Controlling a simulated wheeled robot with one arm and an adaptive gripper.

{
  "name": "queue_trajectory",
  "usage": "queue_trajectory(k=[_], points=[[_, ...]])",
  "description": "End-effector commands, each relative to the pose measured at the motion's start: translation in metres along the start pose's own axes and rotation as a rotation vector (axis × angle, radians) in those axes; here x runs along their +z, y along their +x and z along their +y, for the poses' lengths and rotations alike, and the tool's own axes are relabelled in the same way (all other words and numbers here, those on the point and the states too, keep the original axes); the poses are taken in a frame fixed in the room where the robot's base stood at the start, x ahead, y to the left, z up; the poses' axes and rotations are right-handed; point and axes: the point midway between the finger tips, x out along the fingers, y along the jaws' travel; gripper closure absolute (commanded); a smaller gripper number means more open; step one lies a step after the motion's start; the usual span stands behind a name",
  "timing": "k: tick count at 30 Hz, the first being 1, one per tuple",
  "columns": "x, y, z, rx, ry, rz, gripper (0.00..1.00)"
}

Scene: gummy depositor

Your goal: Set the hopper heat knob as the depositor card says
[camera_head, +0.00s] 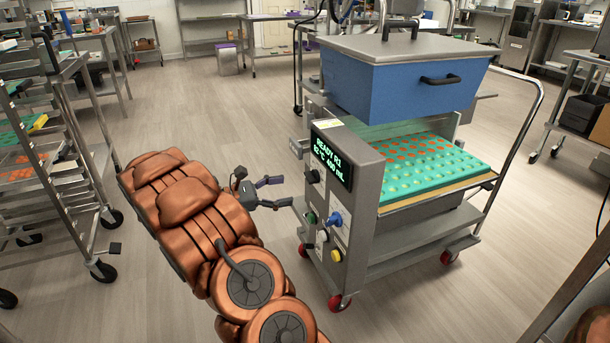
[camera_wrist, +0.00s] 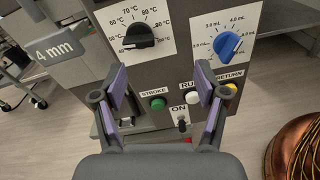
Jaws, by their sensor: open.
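The depositor's front panel (camera_head: 352,235) faces my gripper. The knob also shows in the head view (camera_head: 313,176). My gripper (camera_wrist: 160,82) is open and empty, its fingers apart below the knob and not touching it. In the head view my gripper (camera_head: 277,192) is just left of the panel. A small pale card or label (camera_head: 328,123) lies on the panel's top, its text unreadable.
A blue mL knob (camera_wrist: 229,45) is right of the heat knob. Below are a green STROKE button (camera_wrist: 158,104), a white button, a yellow button (camera_wrist: 231,89) and an ON switch (camera_wrist: 182,124). A 4 mm tag (camera_wrist: 59,49) sticks out left. The display (camera_head: 331,160) reads READY.

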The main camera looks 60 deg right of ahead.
Motion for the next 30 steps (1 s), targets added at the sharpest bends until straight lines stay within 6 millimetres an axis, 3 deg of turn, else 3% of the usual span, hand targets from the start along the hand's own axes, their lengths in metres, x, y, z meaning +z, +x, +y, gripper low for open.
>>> queue_trajectory(k=[7, 11, 24, 30], points=[[-0.005, 0.004, 0.025, 0.047, -0.038, -0.064, 0.27], [-0.006, 0.012, 0.027, 0.049, -0.042, -0.069, 0.27], [-0.003, 0.07, 0.029, 0.048, -0.044, -0.069, 0.27], [-0.001, 0.081, 0.03, 0.049, -0.043, -0.068, 0.27]])
